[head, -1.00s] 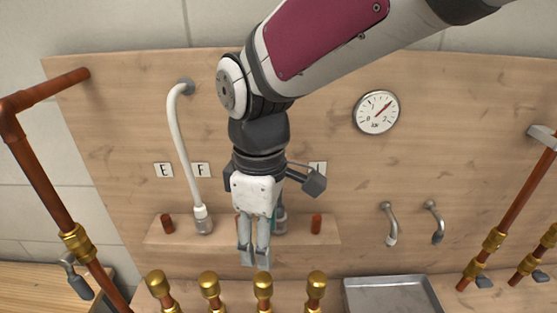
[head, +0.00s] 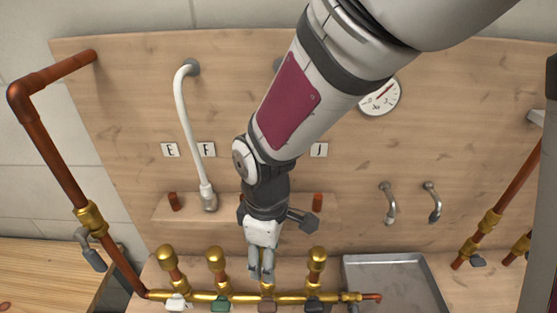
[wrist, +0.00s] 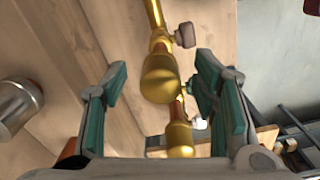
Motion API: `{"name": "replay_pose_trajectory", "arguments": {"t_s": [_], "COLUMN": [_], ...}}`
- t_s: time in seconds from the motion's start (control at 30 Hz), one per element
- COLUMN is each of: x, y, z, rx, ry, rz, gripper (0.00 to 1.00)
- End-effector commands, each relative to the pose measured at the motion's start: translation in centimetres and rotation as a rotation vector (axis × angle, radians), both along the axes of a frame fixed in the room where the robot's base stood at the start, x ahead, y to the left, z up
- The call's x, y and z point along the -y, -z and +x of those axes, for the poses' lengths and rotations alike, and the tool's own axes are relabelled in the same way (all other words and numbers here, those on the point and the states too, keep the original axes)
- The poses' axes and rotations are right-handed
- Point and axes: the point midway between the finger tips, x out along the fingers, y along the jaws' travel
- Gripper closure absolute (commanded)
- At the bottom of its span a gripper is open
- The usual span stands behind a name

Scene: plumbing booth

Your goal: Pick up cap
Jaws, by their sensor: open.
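Several brass caps stand on copper stubs along a brass manifold (head: 200,296). The left cap (head: 167,254), the second cap (head: 215,257) and the right cap (head: 317,254) show clearly in the head view. My gripper (head: 262,277) points down at the third stub, whose cap it hides there. In the wrist view my gripper (wrist: 163,88) is open, its green-padded fingers on either side of a brass cap (wrist: 158,80). The cap lies between the fingers with gaps on both sides. Another brass fitting (wrist: 180,138) shows below it.
Valve handles in white (head: 176,302), green (head: 220,304), brown (head: 267,306) and black (head: 315,304) sit along the manifold. A metal tray (head: 385,258) lies to the right. Behind are a wooden shelf (head: 160,210), a white hose (head: 180,120) and a wooden back panel (head: 120,130).

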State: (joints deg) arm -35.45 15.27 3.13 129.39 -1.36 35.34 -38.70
Motion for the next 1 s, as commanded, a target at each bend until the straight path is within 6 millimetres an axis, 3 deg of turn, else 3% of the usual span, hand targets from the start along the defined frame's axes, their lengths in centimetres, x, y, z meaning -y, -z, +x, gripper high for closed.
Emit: {"name": "replay_pose_trajectory", "arguments": {"t_s": [0.17,0.4,0.77,1.0], "x": [0.0,0.0,0.0,0.0], "y": [0.0,0.0,-0.3,-2.4], "z": [0.0,0.0,0.0,-0.1], "rx": [0.0,0.0,0.0,0.002], "ry": [0.0,0.0,0.0,0.002], "rz": [0.0,0.0,0.0,0.001], "gripper": [0.46,0.97,0.97,0.97]}}
